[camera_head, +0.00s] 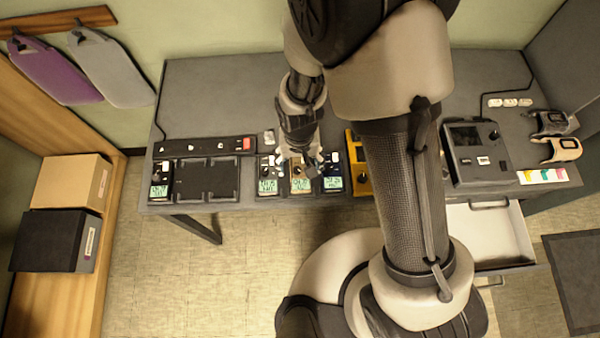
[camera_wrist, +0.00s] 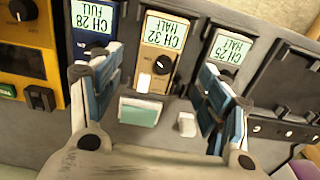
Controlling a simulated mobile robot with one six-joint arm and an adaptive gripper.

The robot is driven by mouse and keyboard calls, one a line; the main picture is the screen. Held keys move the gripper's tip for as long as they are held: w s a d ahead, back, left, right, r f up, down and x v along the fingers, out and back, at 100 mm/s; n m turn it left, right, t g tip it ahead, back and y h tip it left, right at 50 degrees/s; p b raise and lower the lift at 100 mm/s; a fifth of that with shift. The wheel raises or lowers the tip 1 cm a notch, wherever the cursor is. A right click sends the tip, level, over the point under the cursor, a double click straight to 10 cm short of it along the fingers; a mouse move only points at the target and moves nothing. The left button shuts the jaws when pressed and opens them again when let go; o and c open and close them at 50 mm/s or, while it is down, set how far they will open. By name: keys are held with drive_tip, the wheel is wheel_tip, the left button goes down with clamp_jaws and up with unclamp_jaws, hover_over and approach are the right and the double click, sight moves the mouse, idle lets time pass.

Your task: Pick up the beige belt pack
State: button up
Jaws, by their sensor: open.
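The beige belt pack (camera_head: 299,186) stands on the desk between two darker packs, its display facing up. In the wrist view the beige pack (camera_wrist: 157,62) shows a "CH 32 HALF" display and a round knob. My gripper (camera_wrist: 158,72) is open, with one finger on each side of the beige pack's knob end. Nothing is held. Whether the fingers touch the pack cannot be told. In the head view my gripper (camera_head: 297,158) hides the pack's upper part.
A navy pack (camera_head: 332,180) reading "CH 28 FULL" and a dark pack (camera_head: 267,184) reading "CH 25 HALF" stand close on either side. A yellow unit (camera_head: 359,180) is to the right. A dark charger tray (camera_head: 208,180) lies left. An open drawer (camera_head: 488,235) juts out at right.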

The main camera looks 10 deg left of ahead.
sight(300, 170)
wheel_tip(300, 170, down, 5)
drive_tip(key=shift+w+f+b, duration=0.1)
drive_tip(key=shift+w+b, duration=0.05)
drive_tip(key=shift+b, duration=0.8)
drive_tip(key=shift+c, duration=0.2)
drive_tip(key=c, duration=1.2)
